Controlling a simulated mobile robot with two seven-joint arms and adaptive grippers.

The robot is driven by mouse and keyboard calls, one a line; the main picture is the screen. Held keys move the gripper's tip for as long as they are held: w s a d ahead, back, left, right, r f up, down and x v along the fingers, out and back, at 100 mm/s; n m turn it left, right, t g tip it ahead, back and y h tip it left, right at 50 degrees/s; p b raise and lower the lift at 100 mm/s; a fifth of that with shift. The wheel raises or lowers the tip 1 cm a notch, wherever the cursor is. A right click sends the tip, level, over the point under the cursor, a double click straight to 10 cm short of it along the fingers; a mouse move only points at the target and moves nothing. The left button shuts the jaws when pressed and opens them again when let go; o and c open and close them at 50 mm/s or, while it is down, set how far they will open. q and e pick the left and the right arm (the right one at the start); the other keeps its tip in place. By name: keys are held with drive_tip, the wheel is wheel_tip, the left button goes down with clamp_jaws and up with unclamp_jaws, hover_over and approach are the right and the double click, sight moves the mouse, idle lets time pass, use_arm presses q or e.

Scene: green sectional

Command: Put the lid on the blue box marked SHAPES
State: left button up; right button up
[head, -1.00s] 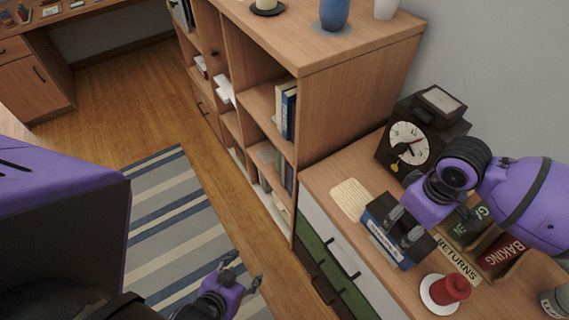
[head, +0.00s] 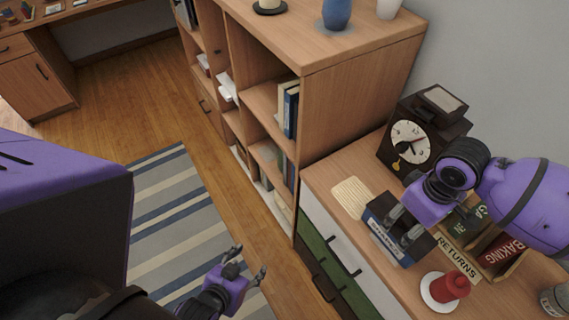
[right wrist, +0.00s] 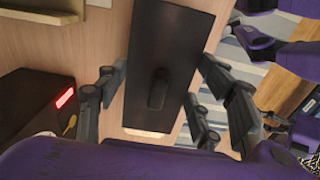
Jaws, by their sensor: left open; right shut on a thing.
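The blue box (head: 386,243) with a white label stands on the low cabinet top in the head view; the label's lettering is small. A dark rectangular lid (head: 376,206) is at the box top, and I cannot tell whether it rests fully on it. In the right wrist view the lid (right wrist: 172,50) shows a knob in its middle. My right gripper (head: 404,226) is over the box, its fingers (right wrist: 157,100) at opposite long edges of the lid, shut on it. My left gripper (head: 250,262) is open and empty above the striped rug, away from the box.
A clock (head: 408,142) stands behind the box. A beige ribbed pad (head: 351,197) lies left of it. A tall bookshelf (head: 310,75) stands left of the cabinet.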

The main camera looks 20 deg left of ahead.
drive_tip(key=o, duration=1.1)
drive_tip(key=shift+o, duration=0.2)
drive_tip(key=shift+o, duration=0.2)
drive_tip(key=o, duration=0.4)
